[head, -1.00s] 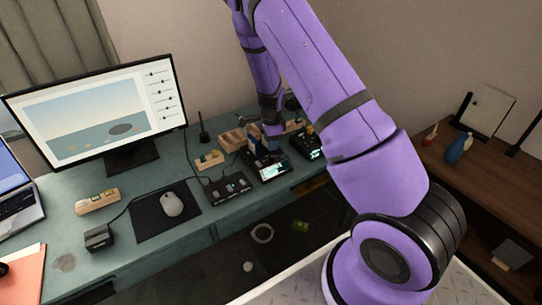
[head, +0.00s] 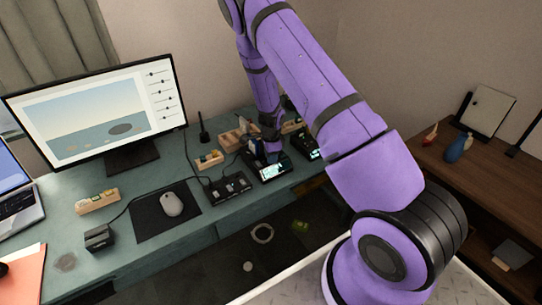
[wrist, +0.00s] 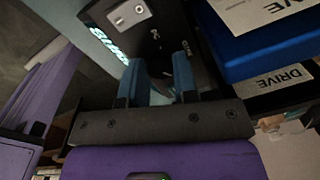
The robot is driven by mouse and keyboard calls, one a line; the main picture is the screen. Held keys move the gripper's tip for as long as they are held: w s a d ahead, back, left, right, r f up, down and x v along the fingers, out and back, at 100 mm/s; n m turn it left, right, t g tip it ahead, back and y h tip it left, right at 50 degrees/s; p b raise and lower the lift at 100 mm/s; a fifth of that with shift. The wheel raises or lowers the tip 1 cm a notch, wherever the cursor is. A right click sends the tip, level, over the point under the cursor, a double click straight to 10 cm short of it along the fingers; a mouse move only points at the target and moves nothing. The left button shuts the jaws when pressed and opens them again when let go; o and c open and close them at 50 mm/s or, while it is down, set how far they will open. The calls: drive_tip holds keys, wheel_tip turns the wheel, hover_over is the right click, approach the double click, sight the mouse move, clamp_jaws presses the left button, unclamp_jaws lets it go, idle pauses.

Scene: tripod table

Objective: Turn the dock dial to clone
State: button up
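The dock (head: 273,172) is a dark box with a lit display, on the teal desk in the head view. In the wrist view its dark panel (wrist: 170,20) fills the top, with a lit display (wrist: 105,42) and a silver piece beside it. My gripper (wrist: 159,68) points at this panel with its two blue fingertips apart. A pale patch shows between the fingers; I cannot tell whether it is the dial.
A blue block labelled DRIVE (wrist: 265,45) is close to the right of my gripper in the wrist view. A second dark device (head: 305,144) stands right of the dock, and a black tray (head: 228,188) left of it. Wooden holders (head: 235,138) stand behind.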

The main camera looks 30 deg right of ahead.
drive_tip(key=shift+n, duration=0.8)
drive_tip(key=o, duration=0.6)
drive_tip(key=shift+o, duration=0.2)
wheel_tip(320, 180, up, 11)
drive_tip(key=shift+s, duration=0.25)
drive_tip(key=shift+f, duration=0.1)
